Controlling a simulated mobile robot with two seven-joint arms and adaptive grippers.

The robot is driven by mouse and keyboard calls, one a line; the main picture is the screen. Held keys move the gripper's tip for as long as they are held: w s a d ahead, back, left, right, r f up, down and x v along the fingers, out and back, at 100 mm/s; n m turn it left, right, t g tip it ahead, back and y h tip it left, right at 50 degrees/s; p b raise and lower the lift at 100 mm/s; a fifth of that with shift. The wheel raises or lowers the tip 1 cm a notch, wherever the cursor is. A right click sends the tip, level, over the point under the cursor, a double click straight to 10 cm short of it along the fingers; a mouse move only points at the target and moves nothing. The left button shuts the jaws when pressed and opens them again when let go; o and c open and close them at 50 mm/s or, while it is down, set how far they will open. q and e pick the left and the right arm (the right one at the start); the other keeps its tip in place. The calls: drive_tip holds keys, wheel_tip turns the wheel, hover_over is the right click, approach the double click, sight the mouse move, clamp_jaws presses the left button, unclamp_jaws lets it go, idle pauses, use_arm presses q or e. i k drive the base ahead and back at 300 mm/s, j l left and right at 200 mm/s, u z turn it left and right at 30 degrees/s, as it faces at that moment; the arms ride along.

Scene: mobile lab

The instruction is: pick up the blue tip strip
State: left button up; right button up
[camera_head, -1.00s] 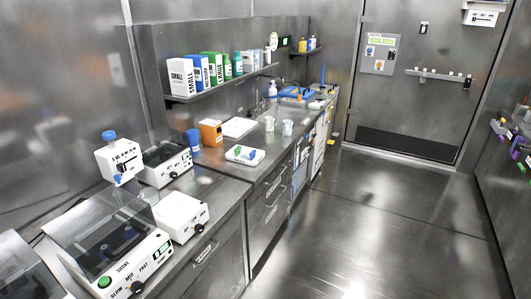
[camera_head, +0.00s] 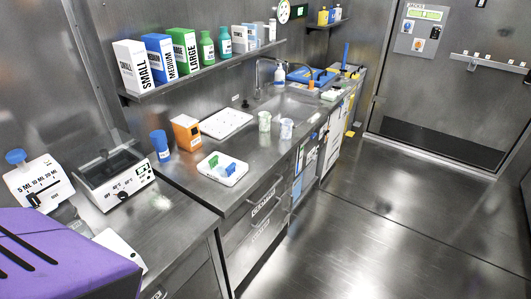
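The blue tip strip (camera_head: 231,169) is a small blue piece standing on a white tray (camera_head: 212,176) on the left-hand counter. A green strip (camera_head: 213,160) stands beside it on the same tray. The strips are small in the picture, so fine detail cannot be made out. Neither of my grippers is in view, and nothing touches the strip or the tray.
A machine (camera_head: 115,179) stands to the left. The floor (camera_head: 335,235) is clear.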

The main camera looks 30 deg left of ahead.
sight(230, 169)
drive_tip(key=i+u, duration=0.3)
drive_tip(key=i, duration=0.15)
drive_tip(key=i+l+u, duration=0.25)
drive_tip(key=i, duration=0.15)
drive_tip(key=i+l+u, duration=0.45)
drive_tip(key=u, duration=0.3)
drive_tip(key=i+l+u, duration=0.2)
drive_tip(key=u, duration=0.25)
drive_tip(key=i+l+u, duration=0.25)
drive_tip(key=u, duration=0.2)
